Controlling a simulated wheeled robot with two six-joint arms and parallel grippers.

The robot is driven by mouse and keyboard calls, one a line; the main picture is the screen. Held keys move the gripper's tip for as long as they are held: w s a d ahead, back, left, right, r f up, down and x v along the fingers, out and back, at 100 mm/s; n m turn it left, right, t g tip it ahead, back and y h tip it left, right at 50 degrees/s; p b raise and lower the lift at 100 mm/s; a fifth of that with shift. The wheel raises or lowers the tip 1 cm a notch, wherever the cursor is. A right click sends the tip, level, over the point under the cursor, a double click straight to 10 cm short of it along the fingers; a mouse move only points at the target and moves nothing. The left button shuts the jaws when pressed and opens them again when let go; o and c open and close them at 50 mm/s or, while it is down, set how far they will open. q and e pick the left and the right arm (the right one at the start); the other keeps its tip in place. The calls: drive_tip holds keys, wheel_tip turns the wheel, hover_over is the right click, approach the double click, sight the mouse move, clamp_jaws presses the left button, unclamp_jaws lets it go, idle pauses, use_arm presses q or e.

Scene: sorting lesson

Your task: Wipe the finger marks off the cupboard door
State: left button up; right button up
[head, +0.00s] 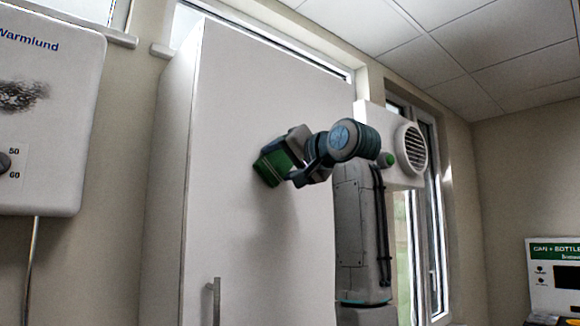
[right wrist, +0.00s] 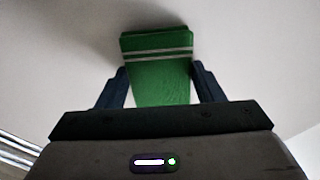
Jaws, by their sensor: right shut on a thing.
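The tall white cupboard door (head: 235,120) fills the middle of the head view, with a vertical bar handle (head: 216,300) low on its left side. No finger marks can be made out on the part that shows. My right gripper (head: 283,167) is shut on a green cloth or pad (head: 268,168). The green thing (right wrist: 158,65) has two pale stripes and sits between the dark fingers in the right wrist view. It is at the door's surface; whether it touches cannot be told for sure. My left gripper is not in view.
A white wall heater (head: 50,110) with a dark smudge and a dial hangs at the left. A white vent unit (head: 410,150) is by the window at the right. A machine with a green sign (head: 555,252) stands at the far right.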

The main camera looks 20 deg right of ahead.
sight(265, 161)
drive_tip(key=shift+s+a+f+b, duration=0.1)
drive_tip(key=shift+s+a+b, duration=0.25)
drive_tip(key=shift+a, duration=0.5)
drive_tip(key=shift+s+a, duration=0.2)
drive_tip(key=shift+a, duration=0.3)
drive_tip(key=shift+s+a, duration=0.15)
drive_tip(key=shift+a, duration=0.3)
drive_tip(key=shift+d, duration=0.1)
drive_tip(key=shift+s+d+b, duration=0.1)
drive_tip(key=shift+b, duration=0.25)
drive_tip(key=shift+s+d+f+b, duration=0.1)
drive_tip(key=shift+s+d+b, duration=0.2)
drive_tip(key=shift+s+b, duration=0.35)
drive_tip(key=b+v, duration=0.1)
drive_tip(key=v, duration=0.3)
drive_tip(key=shift+b, duration=0.4)
drive_tip(key=shift+s, duration=0.1)
